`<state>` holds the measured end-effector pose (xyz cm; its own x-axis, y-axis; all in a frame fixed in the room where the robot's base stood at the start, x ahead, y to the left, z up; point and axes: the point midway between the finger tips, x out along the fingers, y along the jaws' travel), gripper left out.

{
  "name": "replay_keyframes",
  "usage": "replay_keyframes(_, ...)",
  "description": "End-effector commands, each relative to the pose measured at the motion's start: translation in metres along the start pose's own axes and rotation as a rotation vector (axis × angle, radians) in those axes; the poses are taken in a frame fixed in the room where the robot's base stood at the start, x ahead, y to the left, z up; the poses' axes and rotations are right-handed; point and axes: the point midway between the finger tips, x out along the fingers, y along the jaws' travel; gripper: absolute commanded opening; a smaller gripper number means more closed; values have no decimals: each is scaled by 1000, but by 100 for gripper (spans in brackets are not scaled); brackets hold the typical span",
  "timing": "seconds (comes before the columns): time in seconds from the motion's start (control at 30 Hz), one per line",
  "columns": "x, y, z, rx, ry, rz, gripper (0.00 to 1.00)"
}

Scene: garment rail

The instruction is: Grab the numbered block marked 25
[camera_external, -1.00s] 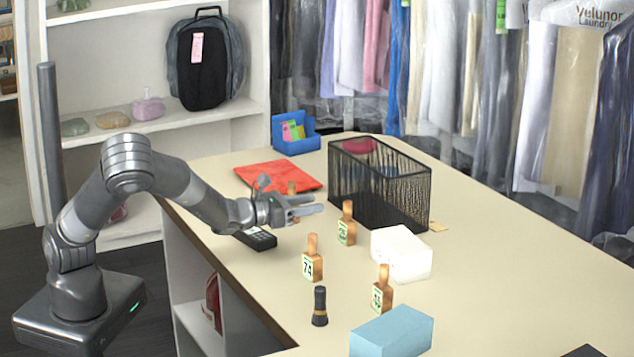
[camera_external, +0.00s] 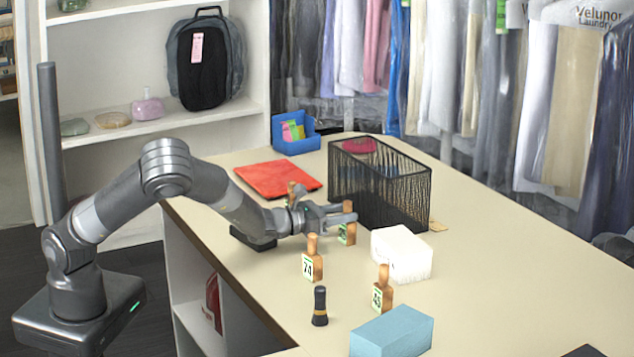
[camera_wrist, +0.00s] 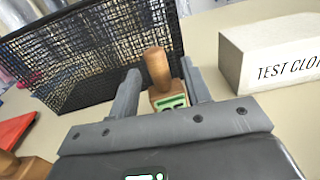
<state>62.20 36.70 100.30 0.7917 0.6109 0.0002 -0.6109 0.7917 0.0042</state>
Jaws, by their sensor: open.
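The wooden block marked 25 (camera_external: 347,234) stands upright on the counter beside the wire basket; my gripper partly hides it, and its number is hard to read now. My gripper (camera_external: 346,212) is open at the block's upper part. In the wrist view, the block's round handle and green label (camera_wrist: 160,68) show between the two fingers of my gripper (camera_wrist: 160,80), with gaps at the sides. I cannot tell how far the fingertips reach past it. Block 74 (camera_external: 312,264) stands nearer the front, and another tagged block (camera_external: 382,292) stands farther right.
The black wire basket (camera_external: 405,200) is close behind the block. A white box (camera_external: 402,255) is to the right; a blue box (camera_external: 392,333) and a dark flashlight (camera_external: 320,308) are in front. A red folded cloth (camera_external: 278,180) lies behind my arm. The counter's right side is mostly clear.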

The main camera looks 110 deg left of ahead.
Motion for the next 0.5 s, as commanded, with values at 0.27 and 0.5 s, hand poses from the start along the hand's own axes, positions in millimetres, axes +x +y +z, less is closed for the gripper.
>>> replay_keyframes(0.27,20,-1,0,1,0,0,44)
replay_keyframes(0.5,19,0,0,1,0,0,38)
